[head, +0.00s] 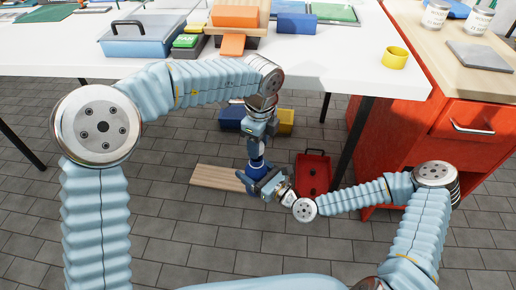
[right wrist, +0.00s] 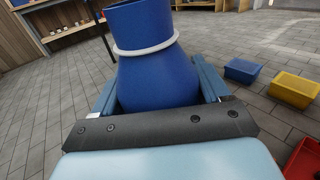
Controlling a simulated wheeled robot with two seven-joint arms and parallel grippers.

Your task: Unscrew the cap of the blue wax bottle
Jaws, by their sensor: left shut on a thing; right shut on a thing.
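The blue wax bottle (head: 257,162) is held upright in the air in front of the bench. In the right wrist view its rounded blue body (right wrist: 158,78) narrows to a blue upper part (right wrist: 139,22) above a white ring (right wrist: 146,47). My right gripper (head: 264,184) is shut on the bottle's body from the side, with a finger on each side. My left gripper (head: 257,142) points down from above and is shut at the bottle's top.
Below are a wooden board (head: 213,178), a red bin (head: 313,172), and blue and yellow bins (right wrist: 242,70). A red cabinet (head: 450,135) stands right.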

